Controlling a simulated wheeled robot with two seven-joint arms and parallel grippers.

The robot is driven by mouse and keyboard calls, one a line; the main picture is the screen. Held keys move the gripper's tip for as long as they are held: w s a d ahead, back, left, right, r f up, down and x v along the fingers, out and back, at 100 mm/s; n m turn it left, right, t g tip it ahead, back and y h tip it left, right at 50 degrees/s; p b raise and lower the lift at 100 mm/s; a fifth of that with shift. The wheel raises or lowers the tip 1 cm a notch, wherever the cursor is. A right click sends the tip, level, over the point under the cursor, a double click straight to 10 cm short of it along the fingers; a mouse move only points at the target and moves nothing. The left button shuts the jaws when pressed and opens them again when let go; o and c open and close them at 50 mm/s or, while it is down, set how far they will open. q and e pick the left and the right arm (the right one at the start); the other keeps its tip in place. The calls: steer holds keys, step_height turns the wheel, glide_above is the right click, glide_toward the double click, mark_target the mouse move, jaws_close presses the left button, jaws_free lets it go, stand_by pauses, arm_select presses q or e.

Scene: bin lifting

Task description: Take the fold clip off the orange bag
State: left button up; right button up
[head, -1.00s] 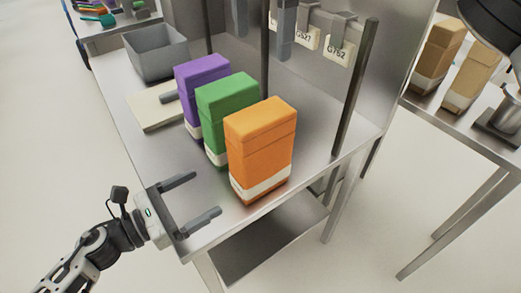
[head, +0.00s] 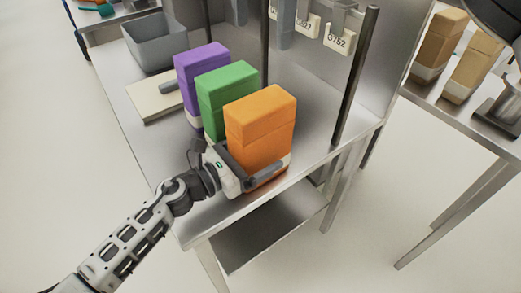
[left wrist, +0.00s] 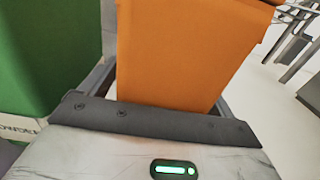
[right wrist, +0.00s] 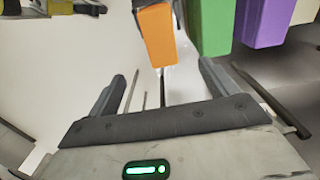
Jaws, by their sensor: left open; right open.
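The orange bag (head: 260,125) stands upright at the near end of the metal table, its flat folded top showing. I cannot make out a separate fold clip on it. My left gripper (head: 253,168) is open, its fingers on either side of the bag's lower part, covering most of its white label. In the left wrist view the orange bag (left wrist: 185,55) fills the space between the fingers, close to the palm.
The green bag (head: 228,95) stands close beside the orange one, with the purple bag (head: 200,68) behind it. A grey bin (head: 155,42) and a pale board (head: 150,98) lie farther left. A dark post (head: 355,80) rises at the right. Tan bags (head: 438,45) stand on another table.

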mark_target(245, 109)
arm_select(q)
steer(key=c, duration=1.5)
steer(key=shift+o, duration=0.2)
arm_select(e)
steer(key=a+f, duration=0.1)
steer(key=f, duration=0.4)
steer(key=s+a+f, duration=0.1)
steer(key=f, duration=0.4)
steer(key=s+f, duration=0.1)
steer(key=f, duration=0.4)
steer(key=shift+a+f, duration=0.4)
steer(key=c, duration=1.2)
steer(key=shift+r, duration=0.25)
steer(key=shift+r, duration=0.9)
